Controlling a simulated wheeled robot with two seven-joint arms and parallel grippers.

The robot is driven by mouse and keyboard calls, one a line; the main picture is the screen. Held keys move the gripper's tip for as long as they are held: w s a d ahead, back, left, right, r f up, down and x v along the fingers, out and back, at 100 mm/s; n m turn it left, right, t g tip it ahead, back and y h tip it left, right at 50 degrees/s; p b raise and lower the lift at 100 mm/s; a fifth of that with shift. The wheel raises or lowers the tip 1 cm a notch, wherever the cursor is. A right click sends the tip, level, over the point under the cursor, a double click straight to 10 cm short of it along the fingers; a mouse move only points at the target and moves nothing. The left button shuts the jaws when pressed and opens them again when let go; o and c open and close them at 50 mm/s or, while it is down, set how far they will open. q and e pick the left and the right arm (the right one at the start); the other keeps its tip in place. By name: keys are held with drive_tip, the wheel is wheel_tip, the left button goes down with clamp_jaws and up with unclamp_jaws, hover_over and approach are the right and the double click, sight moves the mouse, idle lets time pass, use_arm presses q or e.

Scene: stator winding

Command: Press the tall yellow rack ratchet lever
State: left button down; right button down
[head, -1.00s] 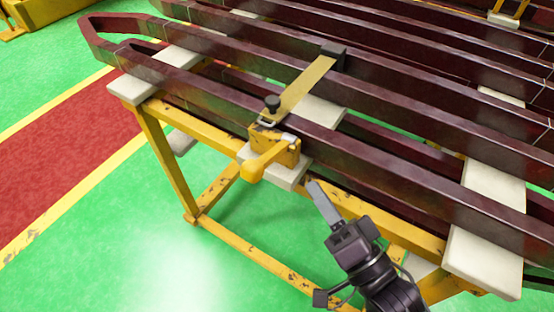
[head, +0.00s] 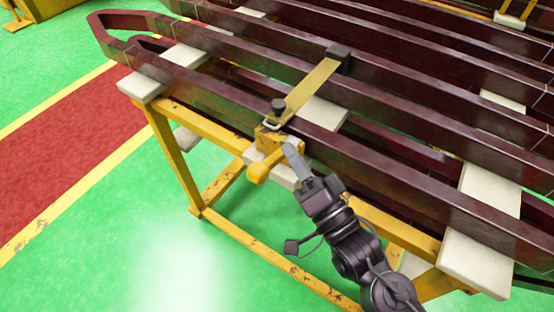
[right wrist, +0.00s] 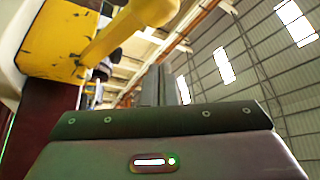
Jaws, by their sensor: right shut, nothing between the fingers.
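The yellow ratchet lever (head: 262,169) juts out from its yellow ratchet block (head: 270,139) at the near edge of the rack. A flat tan strap (head: 308,88) runs from the block over the dark red bars. My right gripper (head: 291,150) is shut and empty. Its fingertips are just right of the lever and overlap the block's right side in the head view; I cannot tell whether they touch it. My left gripper is not in view.
Dark red bars (head: 400,120) lie across the yellow rack frame (head: 178,165) on white pads (head: 480,190). A dark block (head: 339,55) sits at the strap's far end. The green floor (head: 130,240) on the near left is clear.

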drive_tip(key=a+f, duration=0.1)
drive_tip(key=s+a+f+p, duration=0.1)
drive_tip(key=a, duration=0.1)
drive_tip(key=shift+s, duration=0.1)
idle(0.3)
drive_tip(key=shift+a+f, duration=0.1)
